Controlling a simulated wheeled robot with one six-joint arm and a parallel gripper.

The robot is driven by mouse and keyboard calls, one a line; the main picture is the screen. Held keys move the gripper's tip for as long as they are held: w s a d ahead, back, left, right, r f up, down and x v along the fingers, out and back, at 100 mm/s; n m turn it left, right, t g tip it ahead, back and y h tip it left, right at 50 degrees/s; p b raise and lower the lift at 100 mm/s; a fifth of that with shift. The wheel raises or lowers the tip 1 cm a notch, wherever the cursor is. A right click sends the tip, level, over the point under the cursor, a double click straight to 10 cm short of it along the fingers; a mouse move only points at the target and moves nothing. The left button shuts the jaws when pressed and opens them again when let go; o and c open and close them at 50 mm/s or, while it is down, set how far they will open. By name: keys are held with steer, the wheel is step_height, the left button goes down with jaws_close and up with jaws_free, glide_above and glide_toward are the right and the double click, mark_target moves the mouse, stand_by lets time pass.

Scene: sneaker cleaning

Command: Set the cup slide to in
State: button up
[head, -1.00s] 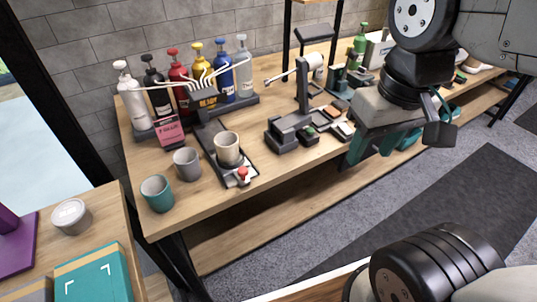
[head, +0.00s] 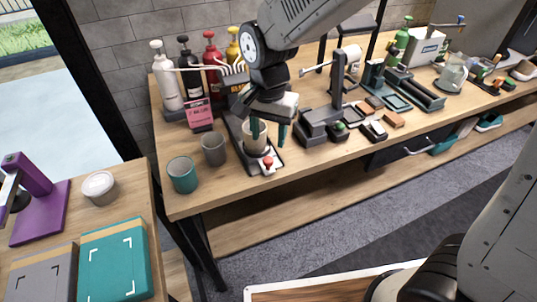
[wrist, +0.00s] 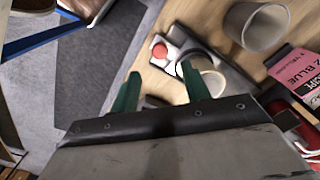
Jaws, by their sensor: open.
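The cup slide (head: 234,130) is a dark narrow rail on the wooden bench. A beige cup (head: 252,147) stands on it, near its front end. A red knob (head: 267,161) sits at that front end, in front of the cup. My gripper (head: 268,142) hangs over the slide's front part with its two green fingers spread and nothing between them. One finger hides part of the cup in the head view. In the wrist view the knob (wrist: 158,50) shows beyond the gap between the fingers, and the cup (wrist: 212,80) is partly behind the right finger.
A grey cup (head: 213,148) and a teal cup (head: 182,175) stand left of the slide. Several pump bottles (head: 167,76) and a pink card (head: 199,115) are behind. A dark stand (head: 320,120) is close on the right. Bare bench lies in front.

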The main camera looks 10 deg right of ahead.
mark_target(268, 159)
step_height(268, 159, down, 8)
steer(key=shift+r, duration=0.25)
jaws_close()
